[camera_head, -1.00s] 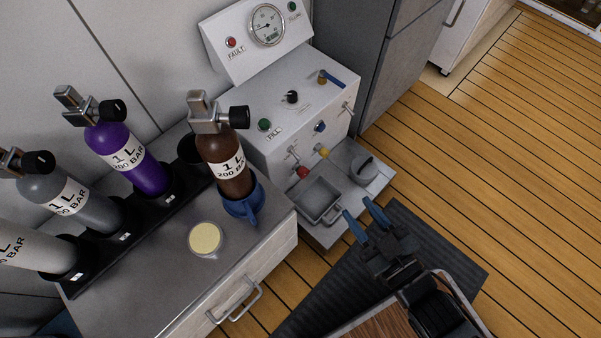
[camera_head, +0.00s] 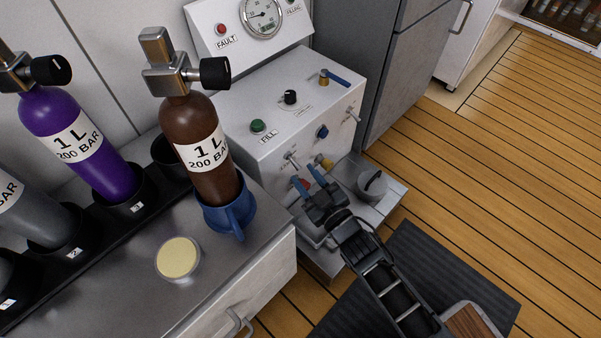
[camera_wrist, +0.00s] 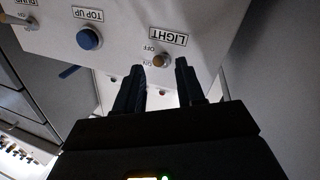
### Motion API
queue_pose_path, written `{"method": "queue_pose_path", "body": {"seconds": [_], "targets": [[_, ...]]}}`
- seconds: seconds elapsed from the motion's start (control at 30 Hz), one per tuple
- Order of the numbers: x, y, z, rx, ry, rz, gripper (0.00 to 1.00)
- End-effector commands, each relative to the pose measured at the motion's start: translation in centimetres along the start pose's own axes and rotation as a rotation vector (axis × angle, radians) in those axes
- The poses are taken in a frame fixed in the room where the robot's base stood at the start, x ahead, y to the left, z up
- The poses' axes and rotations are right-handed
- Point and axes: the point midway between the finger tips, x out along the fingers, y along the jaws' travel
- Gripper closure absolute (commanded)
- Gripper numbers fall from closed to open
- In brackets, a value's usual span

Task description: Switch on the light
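The light switch is a small toggle (camera_wrist: 160,61) beside a LIGHT label with OFF and ON marks, on the white panel in the wrist view. In the head view the toggle (camera_head: 292,160) is on the panel's front face, at lower left. I cannot tell which way it is set. My gripper (camera_head: 305,175) has its blue fingers apart just in front of the panel, close to the toggle. In the wrist view my gripper (camera_wrist: 158,66) is open and empty, with the toggle showing between the fingertips; contact is not clear.
A blue TOP UP button (camera_wrist: 89,39) and a PUMP toggle (camera_wrist: 20,20) share the panel face. A grey pot (camera_head: 372,186) stands on the ledge below. A brown cylinder (camera_head: 205,150) stands at left in a blue holder (camera_head: 229,215).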

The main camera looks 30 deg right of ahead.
Motion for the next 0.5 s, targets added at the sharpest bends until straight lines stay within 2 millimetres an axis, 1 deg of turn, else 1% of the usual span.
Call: {"method": "queue_pose_path", "body": {"seconds": [0.03, 0.2, 0.33, 0.5], "targets": [[0.8, 0.0, 0.2, 0.0, 0.002, 0.001, 0.62], [2.5, 0.0, 0.1, 0.001, 0.0, 0.0, 0.62], [2.9, 0.0, 0.1, 0.001, -0.002, 0.0, 0.62], [2.9, 0.0, 0.0, 0.001, -0.002, 0.0, 0.62]]}}
